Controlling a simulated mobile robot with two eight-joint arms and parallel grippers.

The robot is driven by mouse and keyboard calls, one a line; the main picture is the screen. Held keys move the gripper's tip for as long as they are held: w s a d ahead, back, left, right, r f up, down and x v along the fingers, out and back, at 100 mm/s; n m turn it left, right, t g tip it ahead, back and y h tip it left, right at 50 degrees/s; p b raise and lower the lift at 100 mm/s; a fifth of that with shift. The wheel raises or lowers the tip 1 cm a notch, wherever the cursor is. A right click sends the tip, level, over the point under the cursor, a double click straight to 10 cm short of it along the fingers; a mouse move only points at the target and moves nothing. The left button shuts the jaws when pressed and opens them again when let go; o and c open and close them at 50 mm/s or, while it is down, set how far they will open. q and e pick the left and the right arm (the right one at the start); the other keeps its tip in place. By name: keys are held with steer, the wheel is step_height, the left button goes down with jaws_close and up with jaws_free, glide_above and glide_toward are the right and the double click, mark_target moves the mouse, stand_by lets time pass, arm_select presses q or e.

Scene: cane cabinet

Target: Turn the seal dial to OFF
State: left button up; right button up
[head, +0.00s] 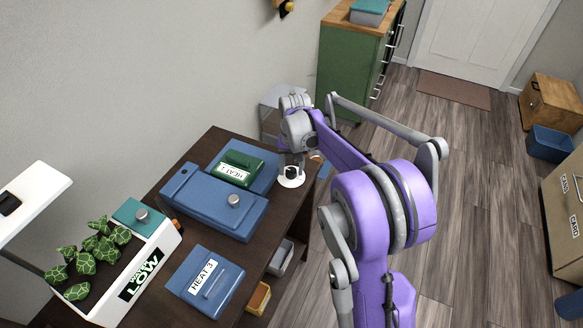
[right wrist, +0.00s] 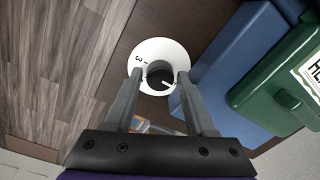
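A round white dial (head: 291,178) with a dark centre sits near the right edge of the dark table, beside the blue machine. In the right wrist view the dial (right wrist: 147,50) shows a "3" and a short mark on its rim. Its dark round knob (right wrist: 160,72) carries a white line at the lower right. My right gripper (right wrist: 160,72) is open, with one finger on each side of the knob; whether either finger touches it I cannot tell. In the head view the arm hides part of this area. An OFF mark is not legible. My left gripper is not in view.
A long blue machine (head: 212,203) with a grey knob, a green box (head: 240,162) labelled as a heat item, and a blue "HEAT 3" box (head: 207,284) share the table. A white planter (head: 139,281) stands at left. A green cabinet (head: 347,72) stands behind.

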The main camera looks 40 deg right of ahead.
mark_target(293, 170)
steer(key=shift+r, duration=0.1)
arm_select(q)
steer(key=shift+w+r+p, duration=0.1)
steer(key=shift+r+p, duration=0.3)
arm_select(e)
step_height(293, 170, up, 11)
steer(key=shift+s+d, duration=0.15)
steer(key=shift+f, duration=0.2)
